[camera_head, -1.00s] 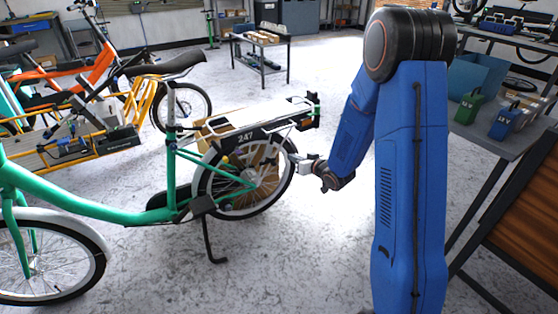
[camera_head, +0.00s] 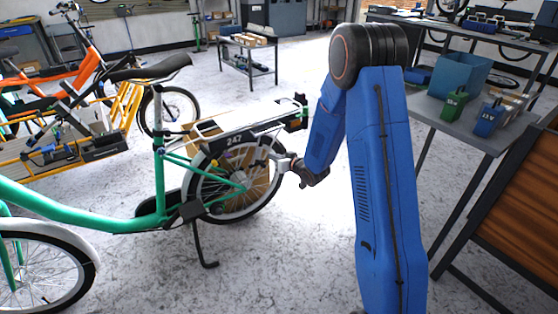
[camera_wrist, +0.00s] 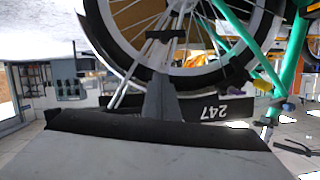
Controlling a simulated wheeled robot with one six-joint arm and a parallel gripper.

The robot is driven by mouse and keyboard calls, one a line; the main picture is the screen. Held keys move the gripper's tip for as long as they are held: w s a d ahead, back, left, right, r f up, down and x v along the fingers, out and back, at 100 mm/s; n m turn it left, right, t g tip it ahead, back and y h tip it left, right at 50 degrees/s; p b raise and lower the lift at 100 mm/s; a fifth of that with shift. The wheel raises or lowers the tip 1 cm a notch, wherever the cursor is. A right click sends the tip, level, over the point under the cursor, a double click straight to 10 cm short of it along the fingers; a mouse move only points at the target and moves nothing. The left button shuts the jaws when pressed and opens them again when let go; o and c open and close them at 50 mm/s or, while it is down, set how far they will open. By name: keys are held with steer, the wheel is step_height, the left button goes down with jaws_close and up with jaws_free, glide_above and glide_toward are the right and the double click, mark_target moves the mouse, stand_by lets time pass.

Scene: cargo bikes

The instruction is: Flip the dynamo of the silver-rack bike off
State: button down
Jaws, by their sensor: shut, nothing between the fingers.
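The green bike (camera_head: 110,222) stands on its kickstand at the left, with a silver rack (camera_head: 262,118) over its rear wheel (camera_head: 232,212). A dark plate marked 247 hangs beside the rack; it shows upside down in the wrist view (camera_wrist: 208,110). My gripper (camera_head: 276,160) is shut and empty at the rear edge of that wheel, below the rack. In the wrist view my gripper (camera_wrist: 163,88) overlaps the tyre; contact cannot be told. A small grey-purple part (camera_wrist: 235,75) and a yellow-tipped part (camera_wrist: 262,84) sit near the tyre. I cannot tell surely which is the dynamo.
An orange cargo bike (camera_head: 62,75) stands behind at the left. A workbench (camera_head: 455,120) with a green box, a blue box and a blue bin is at the right, near a wooden panel (camera_head: 520,215). A low table (camera_head: 248,62) stands at the back. The floor between is clear.

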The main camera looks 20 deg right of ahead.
step_height(320, 180, down, 5)
steer(key=w+a, duration=0.2)
steer(key=shift+w, duration=0.4)
